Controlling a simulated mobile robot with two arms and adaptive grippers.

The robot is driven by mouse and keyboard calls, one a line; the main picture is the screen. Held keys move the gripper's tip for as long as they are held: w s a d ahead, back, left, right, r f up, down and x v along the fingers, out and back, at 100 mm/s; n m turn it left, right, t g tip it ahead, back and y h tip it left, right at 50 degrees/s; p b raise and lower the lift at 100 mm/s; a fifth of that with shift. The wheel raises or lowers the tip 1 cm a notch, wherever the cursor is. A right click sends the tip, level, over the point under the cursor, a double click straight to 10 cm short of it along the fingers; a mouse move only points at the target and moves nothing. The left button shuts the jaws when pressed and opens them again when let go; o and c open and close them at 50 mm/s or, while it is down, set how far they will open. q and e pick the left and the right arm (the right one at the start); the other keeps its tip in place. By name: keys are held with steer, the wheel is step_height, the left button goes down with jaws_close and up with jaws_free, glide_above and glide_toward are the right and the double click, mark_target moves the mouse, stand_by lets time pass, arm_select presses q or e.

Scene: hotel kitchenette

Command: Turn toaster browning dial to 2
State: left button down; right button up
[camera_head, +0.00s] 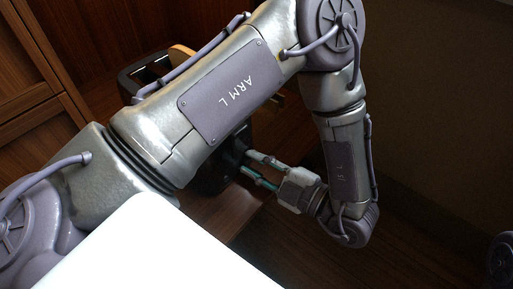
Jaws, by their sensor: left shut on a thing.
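A dark toaster (207,181) stands on the wooden counter, mostly hidden behind my left arm. Its top slots show above the arm, and part of its dark lower body shows below it. My left gripper (250,164) reaches in from the right, with its two fingers at the toaster's dark side. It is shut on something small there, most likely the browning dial. The dial itself and its setting cannot be made out. Only a small part of what may be my right arm shows at the right edge; the right gripper is not in view.
Wooden cabinet panels (33,50) stand at the left.

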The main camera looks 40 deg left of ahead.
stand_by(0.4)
arm_select(q)
steer(key=c, duration=1)
jaws_free()
steer(key=d, duration=0.7)
steer(key=shift+s+d+r, duration=0.1)
steer(key=shift+d+r, duration=0.1)
steer(key=shift+d, duration=0.1)
steer(key=shift+r, duration=0.1)
